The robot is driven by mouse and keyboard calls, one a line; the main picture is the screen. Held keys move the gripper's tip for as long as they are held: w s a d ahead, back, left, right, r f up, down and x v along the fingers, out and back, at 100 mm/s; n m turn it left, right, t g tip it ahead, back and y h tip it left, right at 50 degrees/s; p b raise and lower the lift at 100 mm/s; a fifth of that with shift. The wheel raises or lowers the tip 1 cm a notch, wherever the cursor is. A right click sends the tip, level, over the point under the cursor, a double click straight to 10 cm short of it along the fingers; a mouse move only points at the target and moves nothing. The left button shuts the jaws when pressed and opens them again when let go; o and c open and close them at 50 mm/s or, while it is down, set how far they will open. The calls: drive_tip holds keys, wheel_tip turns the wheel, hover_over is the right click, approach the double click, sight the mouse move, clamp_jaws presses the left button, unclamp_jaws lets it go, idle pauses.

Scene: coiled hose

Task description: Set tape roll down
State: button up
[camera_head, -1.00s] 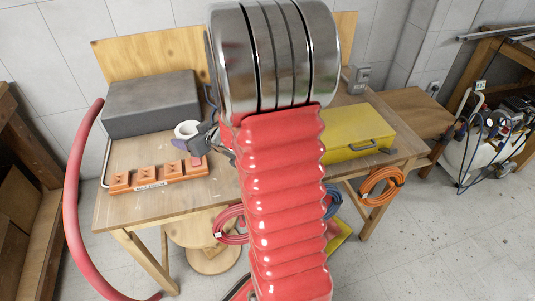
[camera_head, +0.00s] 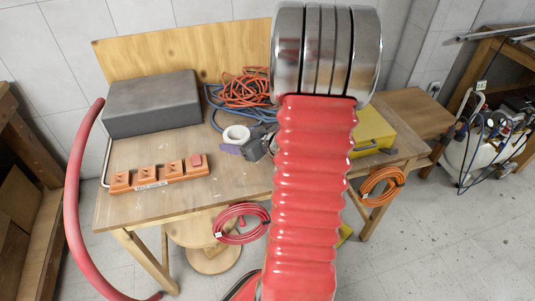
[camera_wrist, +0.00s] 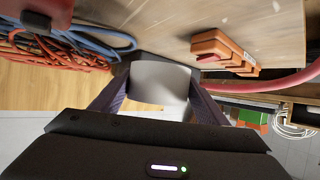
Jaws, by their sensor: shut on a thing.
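The white tape roll (camera_head: 237,133) is over the workbench, in the middle between the grey case and the yellow case. My gripper (camera_head: 240,148) is shut on it, coming in from the right. In the wrist view the roll (camera_wrist: 160,82) fills the space between my two dark purple fingers (camera_wrist: 156,92). The workbench top (camera_head: 190,205) lies around it. I cannot tell whether the roll touches the wood or hangs a little above it.
An orange block strip (camera_head: 160,178) lies front left of the roll. The grey case (camera_head: 150,105) is behind left, coiled orange and blue hoses (camera_head: 245,88) behind, the yellow case (camera_head: 372,130) to the right. Bare wood shows in front of the roll.

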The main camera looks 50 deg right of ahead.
hover_over(240, 166)
drive_tip(key=shift+f, duration=2.9)
drive_tip(key=shift+f, duration=0.1)
drive_tip(key=shift+f, duration=1.95)
drive_tip(key=shift+f, duration=0.1)
drive_tip(key=o, duration=1.1)
drive_tip(key=v, duration=1.2)
drive_tip(key=shift+d, duration=0.1)
